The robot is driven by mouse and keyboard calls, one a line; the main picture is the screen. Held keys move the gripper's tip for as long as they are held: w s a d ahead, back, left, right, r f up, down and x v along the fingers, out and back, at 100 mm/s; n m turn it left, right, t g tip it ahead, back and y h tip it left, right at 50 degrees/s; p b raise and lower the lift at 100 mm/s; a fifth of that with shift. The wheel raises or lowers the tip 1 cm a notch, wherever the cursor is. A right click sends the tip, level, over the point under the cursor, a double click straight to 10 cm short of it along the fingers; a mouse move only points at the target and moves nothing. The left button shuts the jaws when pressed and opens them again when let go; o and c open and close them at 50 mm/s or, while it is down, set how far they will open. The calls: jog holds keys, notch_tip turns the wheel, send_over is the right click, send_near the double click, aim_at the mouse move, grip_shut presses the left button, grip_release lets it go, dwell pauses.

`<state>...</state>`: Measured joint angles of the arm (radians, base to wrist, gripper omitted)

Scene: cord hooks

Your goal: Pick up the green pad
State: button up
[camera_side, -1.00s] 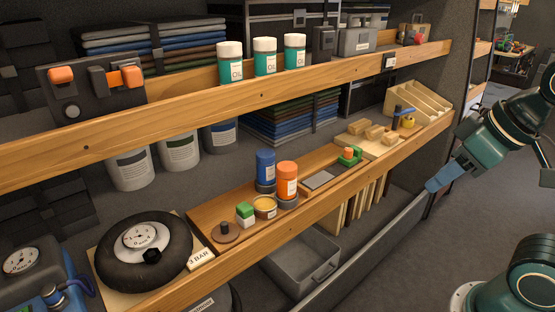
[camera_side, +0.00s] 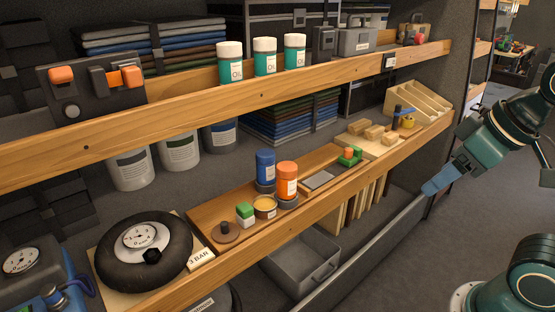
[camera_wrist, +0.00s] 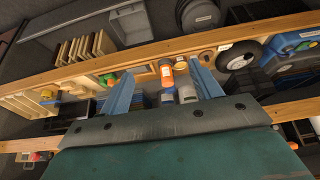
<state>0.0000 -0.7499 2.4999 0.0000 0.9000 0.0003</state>
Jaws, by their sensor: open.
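A small block with a green top and white lower part, likely the green pad (camera_side: 245,213), sits on the wooden tray on the lower shelf, left of a yellow tin (camera_side: 265,207). A second green object (camera_side: 349,157) with an orange knob stands farther right on the tray. It also shows in the wrist view (camera_wrist: 108,79). My gripper (camera_side: 430,187) is at the right, in front of the shelves and well away from the block. In the wrist view my gripper (camera_wrist: 161,68) has its two blue fingers spread with nothing held. I cannot make out the block there.
Blue (camera_side: 265,168) and orange (camera_side: 287,180) canisters stand right of the block, and a round brown knobbed disc (camera_side: 227,231) lies to its left. The upper shelf's wooden edge (camera_side: 260,92) runs above. The aisle floor in front is clear.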

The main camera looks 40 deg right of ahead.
jog(key=shift+w, duration=0.1)
jog(key=w+a+r+m+g, duration=0.15)
jog(key=w+r+m, duration=0.25)
jog(key=w, duration=0.6)
jog(key=m+g, duration=0.4)
jog(key=m, duration=1)
send_over(245, 207)
notch_tip(245, 207, down, 19)
jog(key=shift+f, duration=4.2)
jog(key=shift+f, duration=0.1)
